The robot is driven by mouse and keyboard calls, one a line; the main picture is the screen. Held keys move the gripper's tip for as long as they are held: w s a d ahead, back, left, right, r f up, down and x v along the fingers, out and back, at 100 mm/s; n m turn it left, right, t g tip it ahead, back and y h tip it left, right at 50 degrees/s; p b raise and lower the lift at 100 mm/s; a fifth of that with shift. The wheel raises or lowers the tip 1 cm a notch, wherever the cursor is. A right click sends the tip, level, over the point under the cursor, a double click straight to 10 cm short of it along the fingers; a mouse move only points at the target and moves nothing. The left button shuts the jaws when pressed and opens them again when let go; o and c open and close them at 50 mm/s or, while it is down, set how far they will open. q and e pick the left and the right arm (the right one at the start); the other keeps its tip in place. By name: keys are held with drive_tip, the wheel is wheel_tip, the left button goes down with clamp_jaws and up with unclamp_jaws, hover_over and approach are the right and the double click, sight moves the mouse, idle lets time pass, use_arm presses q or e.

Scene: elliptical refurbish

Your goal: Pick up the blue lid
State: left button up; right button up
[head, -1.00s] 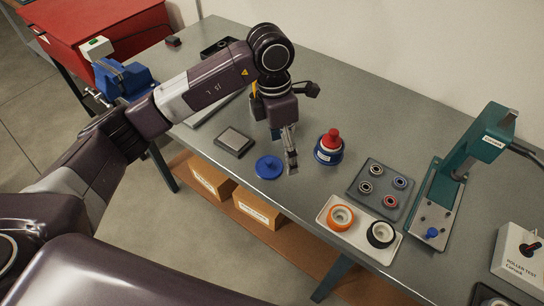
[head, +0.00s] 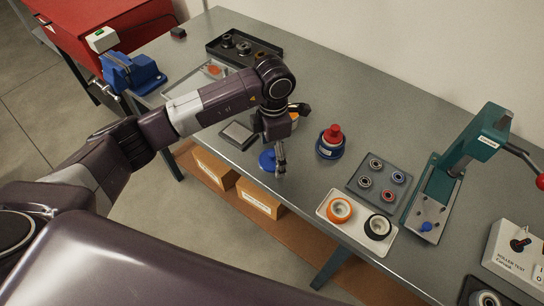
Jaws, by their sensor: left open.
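The blue lid (head: 266,160) lies flat on the grey workbench (head: 310,110), near its front edge, and is partly hidden behind my left gripper. My left gripper (head: 281,172) points down at the right side of the lid, with its fingers open. I cannot tell whether a finger touches the lid. My right gripper is not in view.
A grey square pad (head: 238,134) lies left of the lid. Further right are a bearing tray (head: 380,182), a white tray with rings (head: 352,224) and a green press (head: 470,150).

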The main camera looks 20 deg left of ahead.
use_arm(q)
drive_tip(key=c, duration=1)
drive_tip(key=shift+o, duration=0.2)
